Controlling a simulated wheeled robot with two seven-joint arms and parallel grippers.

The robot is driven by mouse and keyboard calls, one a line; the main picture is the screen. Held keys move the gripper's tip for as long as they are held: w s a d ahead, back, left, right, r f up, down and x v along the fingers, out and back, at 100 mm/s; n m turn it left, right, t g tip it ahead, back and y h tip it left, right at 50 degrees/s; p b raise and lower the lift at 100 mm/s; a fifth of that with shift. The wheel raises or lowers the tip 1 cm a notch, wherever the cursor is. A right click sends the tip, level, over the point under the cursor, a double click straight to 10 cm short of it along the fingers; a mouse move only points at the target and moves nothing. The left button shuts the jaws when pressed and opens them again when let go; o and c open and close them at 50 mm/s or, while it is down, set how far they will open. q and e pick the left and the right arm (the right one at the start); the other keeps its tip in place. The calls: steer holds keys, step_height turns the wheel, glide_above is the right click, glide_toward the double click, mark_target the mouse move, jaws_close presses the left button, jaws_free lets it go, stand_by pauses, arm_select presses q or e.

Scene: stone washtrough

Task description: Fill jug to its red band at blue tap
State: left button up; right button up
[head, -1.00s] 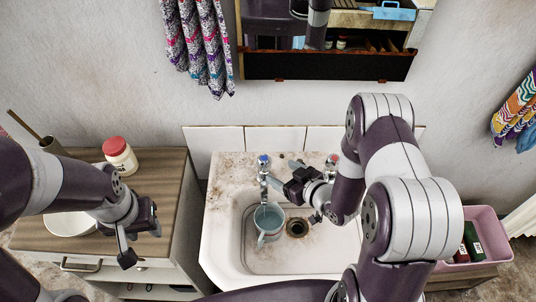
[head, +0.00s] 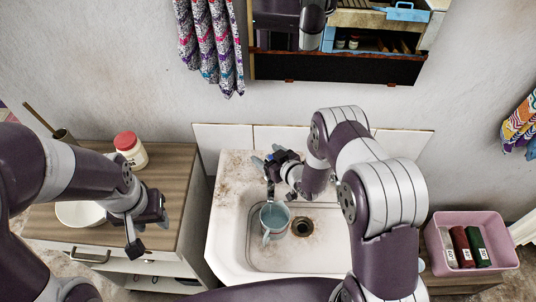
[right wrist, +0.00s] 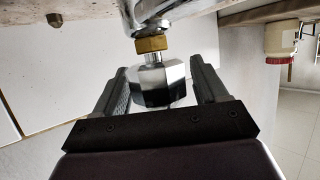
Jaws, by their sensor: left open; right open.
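A pale blue jug (head: 274,222) stands in the basin (head: 318,236), below the spout (head: 270,190) of the left-hand tap and left of the drain. I cannot make out its red band or its water level. My right gripper (head: 264,158) is open at the top of this tap and hides its blue cap. In the right wrist view, a faceted metal tap knob (right wrist: 162,82) under a brass collar sits between the open fingers of the right gripper (right wrist: 158,74). My left gripper (head: 148,232) is open and empty, in front of the wooden cabinet.
A red-lidded jar (head: 130,149) and a white bowl (head: 80,213) stand on the wooden cabinet (head: 168,175) at left. A pink bin (head: 437,246) with several boxes stands right of the trough. My right arm covers the trough's right side.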

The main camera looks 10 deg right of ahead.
steer(key=c, duration=1)
steer(key=shift+o, duration=0.2)
steer(key=shift+f+m+t+h+b, duration=0.15)
steer(key=shift+m+t+h+b, duration=0.25)
steer(key=shift+m+h+b, duration=0.4)
steer(key=shift+d+m+h, duration=0.25)
steer(key=shift+m+h, duration=0.65)
steer(key=shift+h, duration=0.1)
steer(key=o, duration=1)
steer(key=shift+c, duration=0.2)
steer(key=b+v, duration=0.1)
steer(key=v, duration=1.1)
steer(key=shift+s, duration=0.35)
